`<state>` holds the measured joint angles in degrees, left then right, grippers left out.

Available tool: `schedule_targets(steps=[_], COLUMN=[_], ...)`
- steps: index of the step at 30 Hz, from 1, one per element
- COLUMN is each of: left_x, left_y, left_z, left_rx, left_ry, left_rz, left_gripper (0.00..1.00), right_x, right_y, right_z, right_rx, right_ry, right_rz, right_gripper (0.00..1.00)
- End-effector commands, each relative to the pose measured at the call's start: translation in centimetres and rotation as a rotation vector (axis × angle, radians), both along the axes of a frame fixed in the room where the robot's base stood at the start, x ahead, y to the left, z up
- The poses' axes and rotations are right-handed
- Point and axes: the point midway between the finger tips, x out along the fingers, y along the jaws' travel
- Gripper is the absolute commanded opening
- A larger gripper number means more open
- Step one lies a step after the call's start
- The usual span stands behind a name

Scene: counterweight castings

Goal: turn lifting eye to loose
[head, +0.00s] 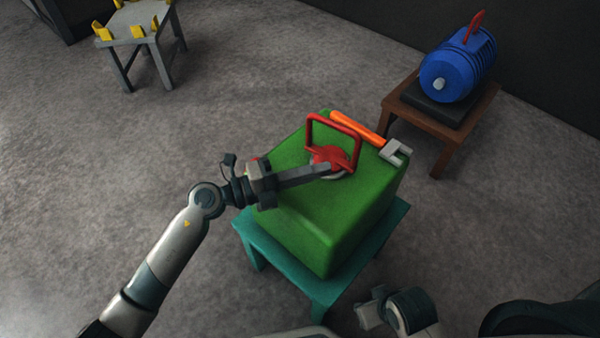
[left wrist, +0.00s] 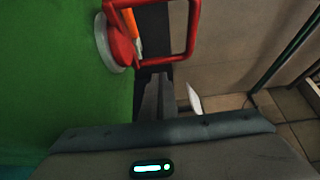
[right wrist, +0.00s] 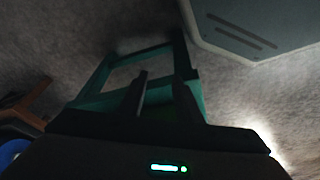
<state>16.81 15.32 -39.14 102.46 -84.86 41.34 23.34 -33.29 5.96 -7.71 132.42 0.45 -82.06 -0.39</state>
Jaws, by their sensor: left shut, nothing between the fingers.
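The lifting eye (head: 327,155) is red, with a square loop standing up from a hub on a pale round base. It sits on top of the green casting (head: 295,205). My left gripper (head: 326,168) is shut and empty, its fingertips beside the hub at the near side of the loop. I cannot tell whether they touch it. In the left wrist view, the lifting eye (left wrist: 121,42) is just beyond the shut fingers (left wrist: 157,92). My right gripper (right wrist: 160,95) is apart from the casting, low near the teal stand, with its fingers spread and nothing visible between them.
An orange tool with a grey jaw (head: 358,128) lies on the casting behind the eye. The casting stands on a teal stand (head: 325,288). A blue motor (head: 458,70) sits on a brown table (head: 440,128) at right. A grey table (head: 140,22) with yellow brackets is far left.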

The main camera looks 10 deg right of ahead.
Motion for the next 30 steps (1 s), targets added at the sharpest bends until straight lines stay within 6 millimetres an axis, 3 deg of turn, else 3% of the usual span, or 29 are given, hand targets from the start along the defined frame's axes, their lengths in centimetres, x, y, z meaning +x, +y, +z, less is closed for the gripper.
schedule_targets(steps=[25, 30], left_x=[0.0, -0.1], left_y=[-0.7, -0.9], left_z=[0.1, 0.2], left_rx=[0.001, 0.001], left_ry=[0.001, 0.002], left_rz=[0.017, 0.042], left_gripper=[0.00, 0.00], right_x=[-0.6, 0.3], right_y=[-0.3, -0.4], right_z=[0.4, -2.1], right_rx=[-0.013, -0.016], right_ry=[0.031, 0.041], right_rz=[-0.001, -0.004], right_gripper=[0.31, 0.31])
